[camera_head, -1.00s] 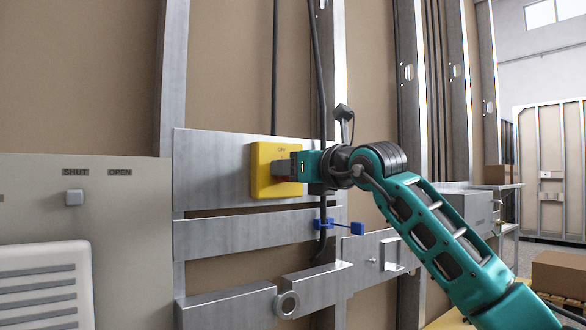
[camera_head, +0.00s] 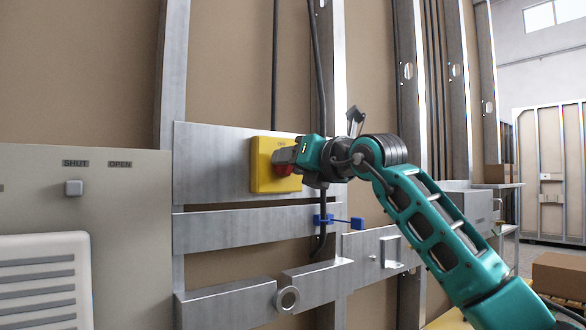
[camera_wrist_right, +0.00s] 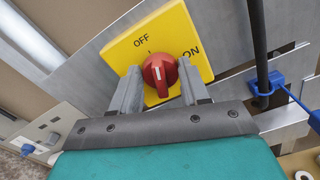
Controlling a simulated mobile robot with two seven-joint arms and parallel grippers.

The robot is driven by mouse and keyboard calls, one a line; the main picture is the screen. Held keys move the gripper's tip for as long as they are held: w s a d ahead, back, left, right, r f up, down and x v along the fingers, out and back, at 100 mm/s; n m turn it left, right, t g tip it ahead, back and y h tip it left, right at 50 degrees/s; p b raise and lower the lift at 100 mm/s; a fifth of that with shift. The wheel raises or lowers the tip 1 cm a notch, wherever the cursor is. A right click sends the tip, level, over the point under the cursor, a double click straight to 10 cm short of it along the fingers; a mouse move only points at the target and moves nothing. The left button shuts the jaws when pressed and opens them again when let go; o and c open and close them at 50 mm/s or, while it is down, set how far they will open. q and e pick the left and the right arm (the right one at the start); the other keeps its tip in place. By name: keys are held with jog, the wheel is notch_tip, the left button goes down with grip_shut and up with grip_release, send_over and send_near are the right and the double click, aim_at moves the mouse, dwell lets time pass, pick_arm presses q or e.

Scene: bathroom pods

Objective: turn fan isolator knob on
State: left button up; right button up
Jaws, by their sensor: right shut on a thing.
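The fan isolator is a yellow square box (camera_head: 262,180) on a metal wall plate. It also shows in the right wrist view (camera_wrist_right: 118,57), with the words OFF and ON printed on its face. Its red knob (camera_wrist_right: 160,72) sits between my right gripper's (camera_wrist_right: 161,88) two grey fingers, which are shut on it. The knob's white mark points up in that view, seemingly nearer OFF than ON. In the head view my right gripper (camera_head: 288,158) reaches the box from the right and hides part of the knob (camera_head: 286,172). My left gripper is not in view.
A dark cable (camera_head: 322,100) runs down just right of the box, with a blue clip (camera_head: 322,220) below. A beige panel (camera_head: 120,210) marked SHUT and OPEN stands at the left. Metal rails cross the wall below the box.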

pick_arm(q)
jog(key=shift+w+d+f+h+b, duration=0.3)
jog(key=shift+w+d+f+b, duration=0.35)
jog(key=shift+b, duration=1.2)
pick_arm(e)
jog(key=shift+w+d+f+m, duration=0.1)
jog(key=shift+f+m, duration=0.05)
jog(key=shift+m, duration=3.3)
jog(key=shift+d+f+m, duration=0.1)
jog(key=shift+m, duration=3.35)
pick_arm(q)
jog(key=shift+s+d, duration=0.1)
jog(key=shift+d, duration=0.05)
pick_arm(e)
jog(key=o, duration=1)
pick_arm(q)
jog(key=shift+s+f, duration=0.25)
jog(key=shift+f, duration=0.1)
